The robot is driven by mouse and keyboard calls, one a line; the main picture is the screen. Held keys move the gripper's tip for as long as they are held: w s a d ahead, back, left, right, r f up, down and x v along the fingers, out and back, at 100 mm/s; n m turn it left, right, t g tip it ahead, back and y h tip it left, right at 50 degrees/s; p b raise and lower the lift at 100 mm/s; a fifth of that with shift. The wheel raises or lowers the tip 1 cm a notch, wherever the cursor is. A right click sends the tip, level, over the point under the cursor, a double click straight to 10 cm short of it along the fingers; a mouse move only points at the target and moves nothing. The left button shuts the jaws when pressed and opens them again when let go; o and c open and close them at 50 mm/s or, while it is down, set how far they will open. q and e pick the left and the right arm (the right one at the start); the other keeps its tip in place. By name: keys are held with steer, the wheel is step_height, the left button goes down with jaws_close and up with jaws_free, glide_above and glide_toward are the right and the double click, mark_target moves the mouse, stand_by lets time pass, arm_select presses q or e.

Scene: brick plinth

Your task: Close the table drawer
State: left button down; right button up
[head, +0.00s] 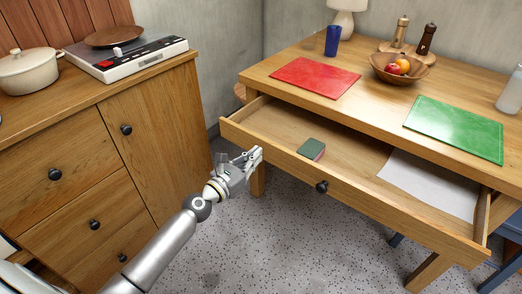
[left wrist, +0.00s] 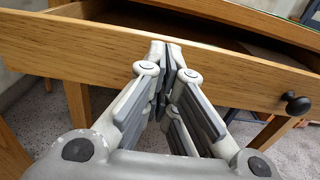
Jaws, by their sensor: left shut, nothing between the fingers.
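The wooden table (head: 390,105) has a wide drawer (head: 285,150) pulled out toward me. Its front panel also shows in the left wrist view (left wrist: 80,50). A dark round knob (head: 321,187) sits at the middle of the front; in the left wrist view the knob (left wrist: 298,104) is at the right. In the drawer lie a small green book (head: 311,149) and a white sheet of paper (head: 430,185). My left gripper (head: 254,155) is shut and empty, fingertips at the drawer front left of the knob. Whether they touch the panel I cannot tell. My right gripper is not in view.
On the table are a red mat (head: 315,77), a green mat (head: 455,128), a fruit bowl (head: 398,70), a blue cup (head: 332,40) and a lamp (head: 345,20). A wooden cabinet (head: 165,130) stands at the left. Speckled floor (head: 300,255) is clear below the drawer.

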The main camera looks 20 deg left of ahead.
mark_target(266, 146)
arm_select(q)
steer(key=shift+x, duration=1.7)
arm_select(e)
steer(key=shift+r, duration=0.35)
arm_select(q)
steer(key=shift+w, duration=0.1)
